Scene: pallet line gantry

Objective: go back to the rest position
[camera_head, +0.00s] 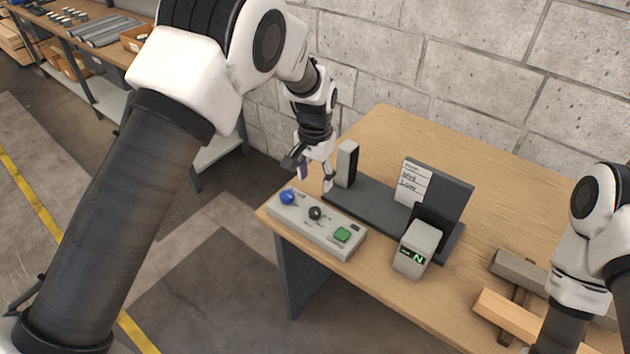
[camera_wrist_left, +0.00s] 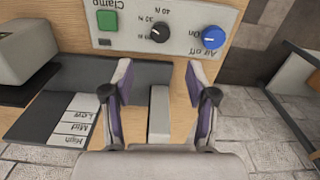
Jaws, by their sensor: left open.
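My left gripper (camera_head: 313,172) hangs above the far left edge of the wooden table, beside the grey upright block (camera_head: 347,164) of the clamp fixture. In the left wrist view my left gripper (camera_wrist_left: 158,80) is open, with nothing between its fingers. The control panel (camera_head: 317,225) with a blue knob (camera_head: 287,197), a black dial (camera_head: 315,213) and a green button (camera_head: 342,234) lies just in front of it. The upright block also shows in the wrist view (camera_wrist_left: 159,115), past the fingers. My right arm enters at the right edge; its gripper is out of frame.
The dark fixture base (camera_head: 378,202) carries a label card (camera_head: 413,184) and a grey unit with a green display (camera_head: 417,247). Wooden and grey bars (camera_head: 512,312) lie at the table's right. A block wall (camera_head: 480,70) stands behind. The table's back (camera_head: 440,145) is clear.

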